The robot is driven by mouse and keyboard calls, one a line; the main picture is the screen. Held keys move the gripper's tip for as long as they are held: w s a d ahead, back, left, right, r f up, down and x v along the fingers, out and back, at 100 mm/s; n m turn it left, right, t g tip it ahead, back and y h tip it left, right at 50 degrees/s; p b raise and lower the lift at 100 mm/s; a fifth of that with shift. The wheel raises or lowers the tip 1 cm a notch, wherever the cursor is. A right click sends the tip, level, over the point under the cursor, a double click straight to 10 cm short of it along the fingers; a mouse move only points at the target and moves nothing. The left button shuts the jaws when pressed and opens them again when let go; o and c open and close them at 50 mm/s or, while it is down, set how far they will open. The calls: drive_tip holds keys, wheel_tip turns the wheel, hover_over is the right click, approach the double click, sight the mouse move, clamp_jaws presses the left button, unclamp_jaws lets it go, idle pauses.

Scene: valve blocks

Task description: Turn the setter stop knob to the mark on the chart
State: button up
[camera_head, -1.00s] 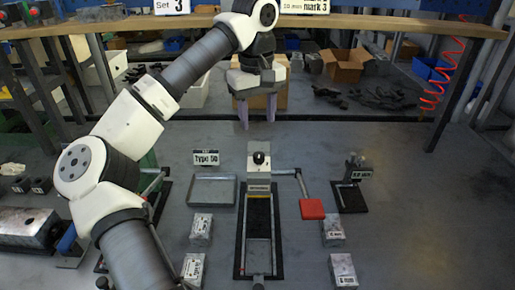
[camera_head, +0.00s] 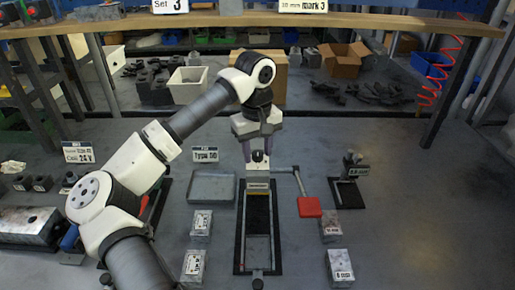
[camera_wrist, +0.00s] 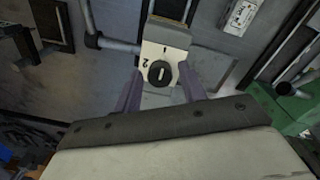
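The setter stop knob is a round black knob (camera_wrist: 159,73) with a pale line, on a light plate marked "2" at its left. In the head view the knob (camera_head: 258,156) tops the block at the far end of the black-framed setter (camera_head: 240,230). My gripper (camera_head: 257,158) is above the block. Its purple fingers are open, one to each side of the knob, and the wrist view shows the gripper (camera_wrist: 160,88) empty with gaps beside the knob. Signs on the shelf read "Set 3" (camera_head: 170,6) and "10 mm mark 3" (camera_head: 303,6); the latter's first part is small.
A lever with a red pad (camera_head: 309,207) stands right of the setter. A grey tray (camera_head: 212,201) lies left, with a "Type 50" sign behind it. Several metal blocks (camera_head: 331,228) flank the setter. A black stand (camera_head: 350,182) is farther right.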

drive_tip(key=c, duration=0.8)
drive_tip(key=shift+o, duration=0.2)
